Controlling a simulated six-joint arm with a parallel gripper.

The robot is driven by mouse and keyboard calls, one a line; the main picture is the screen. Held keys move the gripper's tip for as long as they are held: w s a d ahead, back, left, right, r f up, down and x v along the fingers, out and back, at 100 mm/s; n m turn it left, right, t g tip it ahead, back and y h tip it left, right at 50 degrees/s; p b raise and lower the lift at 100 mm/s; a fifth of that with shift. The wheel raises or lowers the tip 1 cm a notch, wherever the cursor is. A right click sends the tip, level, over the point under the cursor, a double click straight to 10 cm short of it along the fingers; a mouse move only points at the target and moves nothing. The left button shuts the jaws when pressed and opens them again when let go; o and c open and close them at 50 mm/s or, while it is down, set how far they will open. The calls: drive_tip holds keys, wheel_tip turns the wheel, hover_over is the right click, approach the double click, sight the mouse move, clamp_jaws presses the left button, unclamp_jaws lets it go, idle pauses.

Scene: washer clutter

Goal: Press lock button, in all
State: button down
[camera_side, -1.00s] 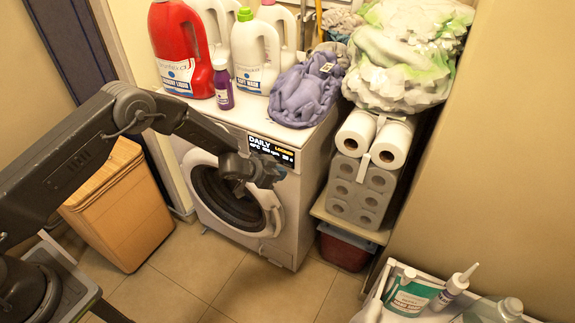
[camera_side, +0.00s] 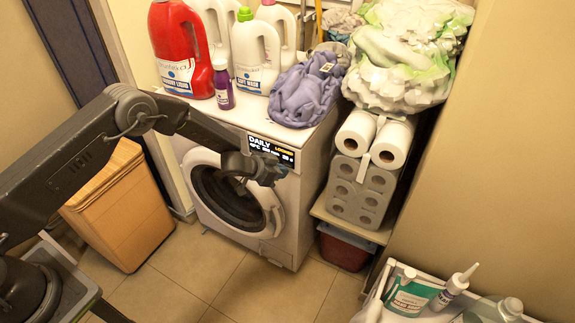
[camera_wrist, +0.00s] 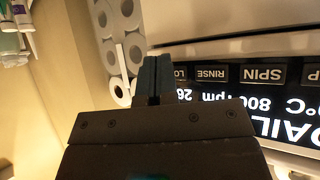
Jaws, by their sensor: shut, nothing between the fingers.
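The white washing machine (camera_side: 288,228) stands in the middle of the side view, its round door closed. Its display (camera_side: 271,150) reads DAILY, with a yellow word that looks like LOCKED. In the wrist view the display (camera_wrist: 285,110) is upside down, with a row of labels above it: SPIN, RINSE and a partly hidden one starting with LO (camera_wrist: 181,73). My gripper (camera_side: 272,176) is shut and empty, at the machine's front panel just below the display. In the wrist view my gripper's fingertips (camera_wrist: 153,62) are beside the LO label and cover part of it. I cannot tell whether they touch the panel.
A red detergent bottle (camera_side: 178,50), a white bottle (camera_side: 254,55) and purple cloth (camera_side: 303,93) lie or stand on the machine. Paper rolls (camera_side: 391,145) are stacked close to its right. A wooden hamper (camera_side: 122,205) is at left. The tiled floor in front is clear.

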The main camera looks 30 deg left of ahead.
drive_tip(key=shift+w, duration=0.3)
idle(0.5)
drive_tip(key=shift+s, duration=0.75)
drive_tip(key=shift+s, duration=2.5)
